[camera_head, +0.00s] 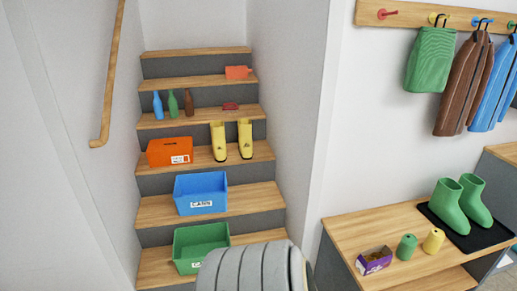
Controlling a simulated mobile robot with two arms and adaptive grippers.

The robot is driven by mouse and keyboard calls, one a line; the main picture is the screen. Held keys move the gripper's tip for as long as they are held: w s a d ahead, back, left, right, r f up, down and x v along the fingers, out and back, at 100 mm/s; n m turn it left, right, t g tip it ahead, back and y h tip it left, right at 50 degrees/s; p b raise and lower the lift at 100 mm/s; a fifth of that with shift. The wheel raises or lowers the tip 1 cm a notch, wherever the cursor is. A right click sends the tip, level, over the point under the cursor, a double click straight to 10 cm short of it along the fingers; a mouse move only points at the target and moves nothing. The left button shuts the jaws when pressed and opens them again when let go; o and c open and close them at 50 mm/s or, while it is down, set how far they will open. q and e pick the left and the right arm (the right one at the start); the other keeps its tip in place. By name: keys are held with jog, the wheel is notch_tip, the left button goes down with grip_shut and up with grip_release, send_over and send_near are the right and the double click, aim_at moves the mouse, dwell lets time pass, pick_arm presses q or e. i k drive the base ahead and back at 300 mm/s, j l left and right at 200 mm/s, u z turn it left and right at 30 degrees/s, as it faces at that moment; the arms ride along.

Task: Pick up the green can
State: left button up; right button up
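Neither of my grippers shows in the head view. A grey ribbed rounded shape fills the bottom middle of the view, with no fingers visible on it.
Green boots (446,203) stand on a black tray behind the cans. The open purple box (374,261) sits near the bench's front edge. Stairs at left hold green (201,235), blue (201,206) and orange (170,151) bins, yellow boots (218,141) and bottles.

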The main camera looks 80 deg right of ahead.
aim_at(408, 244)
jog(key=z, duration=4.05)
jog(key=i+j+z, duration=0.4)
jog(key=i, duration=0.15)
